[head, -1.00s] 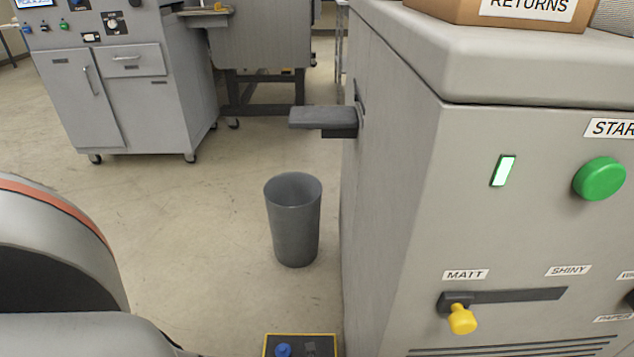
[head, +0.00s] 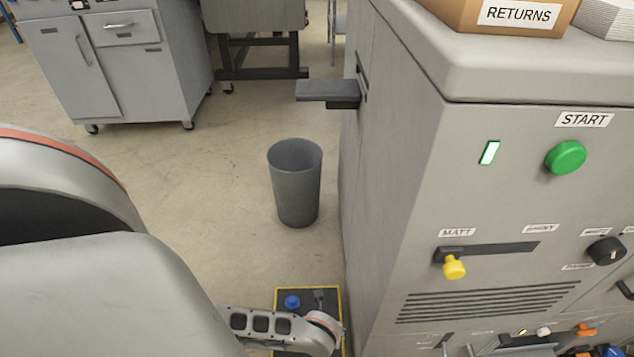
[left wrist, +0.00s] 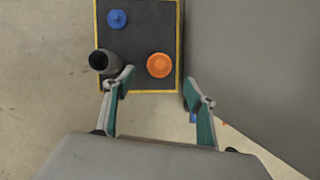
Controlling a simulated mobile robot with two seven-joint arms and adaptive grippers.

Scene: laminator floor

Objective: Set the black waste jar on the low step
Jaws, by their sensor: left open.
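The low step (head: 339,350) is a dark platform with a yellow edge on the floor beside the grey machine. It also shows in the left wrist view (left wrist: 134,82). There a black jar (left wrist: 101,62) with an open top appears to stand at the step's left edge. A blue knob-like piece (left wrist: 117,19) and an orange disc (left wrist: 159,65) are also on the step. My left gripper (left wrist: 158,88) is open and empty above the step's near edge, its left finger close beside the jar. In the head view my left arm hides part of the step. My right gripper is out of view.
A grey bin (head: 297,185) stands on the floor beyond the step. The grey machine (head: 400,190) bounds the right side, with a dark ledge (head: 325,90) jutting over the floor. A cabinet (head: 120,70) stands at the back left.

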